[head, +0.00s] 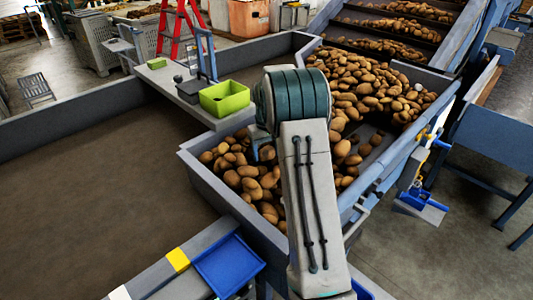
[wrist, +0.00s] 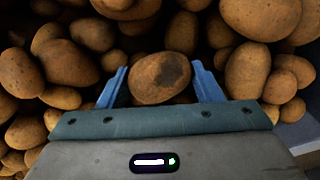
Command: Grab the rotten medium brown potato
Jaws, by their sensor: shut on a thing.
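The rotten medium brown potato (wrist: 158,78) shows in the wrist view, with a dark patch on its upper right side. My gripper (wrist: 159,84) is shut on it, with one blue finger on each side. Many other brown potatoes lie around and beyond it in the wrist view. In the head view my arm covers the middle of the potato bin, and the held potato and most of my gripper are hidden behind it.
The grey-walled bin (head: 215,188) holds a heap of potatoes (head: 365,85) running up to a conveyor (head: 400,28). A green container (head: 225,98) stands on the ledge left of my arm. A blue tray (head: 228,265) lies at the front. The brown surface (head: 110,170) at left is bare.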

